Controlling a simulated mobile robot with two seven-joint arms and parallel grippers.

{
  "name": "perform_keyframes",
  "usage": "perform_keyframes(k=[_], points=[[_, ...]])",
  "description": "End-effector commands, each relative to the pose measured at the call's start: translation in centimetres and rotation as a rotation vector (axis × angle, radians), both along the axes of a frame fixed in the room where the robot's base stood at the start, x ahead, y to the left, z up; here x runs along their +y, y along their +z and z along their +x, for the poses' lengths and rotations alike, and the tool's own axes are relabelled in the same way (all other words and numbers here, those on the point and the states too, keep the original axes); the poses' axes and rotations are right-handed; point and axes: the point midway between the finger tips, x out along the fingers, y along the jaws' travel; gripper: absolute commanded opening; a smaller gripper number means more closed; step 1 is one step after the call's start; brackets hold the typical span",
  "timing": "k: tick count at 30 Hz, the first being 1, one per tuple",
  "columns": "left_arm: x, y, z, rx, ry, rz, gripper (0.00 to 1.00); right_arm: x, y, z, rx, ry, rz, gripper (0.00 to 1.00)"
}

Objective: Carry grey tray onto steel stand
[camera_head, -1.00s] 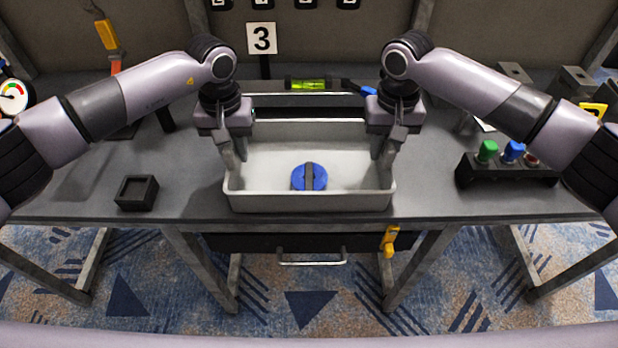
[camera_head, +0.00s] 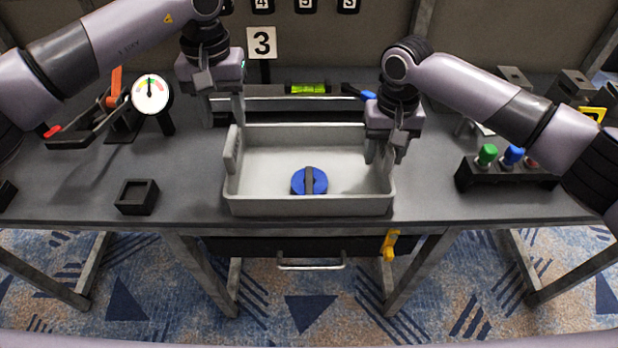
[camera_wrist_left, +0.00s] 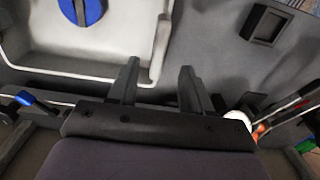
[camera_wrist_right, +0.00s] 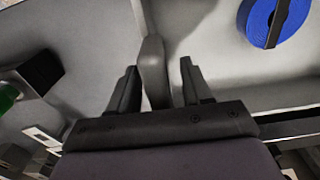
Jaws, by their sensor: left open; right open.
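The grey tray (camera_head: 310,205) sits on the dark bench near its front edge, with a blue disc (camera_head: 310,181) with a dark bar inside it. A low metal frame (camera_head: 285,103), maybe the steel stand, lies right behind the tray, partly hidden. My left gripper (camera_head: 224,112) is open and empty, raised off the tray's back left corner. In the left wrist view the tray's raised left grip (camera_wrist_left: 161,48) is apart from its fingers. My right gripper (camera_head: 385,152) is open at the tray's right wall. In the right wrist view its fingers straddle the right grip (camera_wrist_right: 152,72).
A black square holder (camera_head: 137,196) stands left of the tray. A round gauge (camera_head: 151,94) stands behind it, near my left arm. A black rack (camera_head: 505,175) with coloured caps stands at the right. A green level (camera_head: 308,88) lies behind the metal frame.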

Motion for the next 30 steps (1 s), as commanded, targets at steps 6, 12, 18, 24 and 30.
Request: perform_keyframes(k=[6,12,18,24,30], points=[[0.0,1.9,0.0,0.0,0.0,0.0,0.49,0.0,0.2,0.0,0.0,0.0,0.0,0.49],[0.0,2.1,0.0,0.001,0.0,0.0,0.49,0.0,2.8,0.1,-0.004,0.0,0.002,0.49],[0.0,2.0,0.0,0.001,0.0,0.0,0.49,0.1,7.1,0.1,-0.003,0.0,0.002,0.49],[0.0,2.0,0.0,0.001,0.0,0.0,0.49,0.1,10.6,0.0,-0.002,0.0,0.001,0.49],[0.0,2.0,0.0,0.001,0.0,0.0,0.49,0.0,12.0,0.0,0.0,0.0,0.001,0.49]])
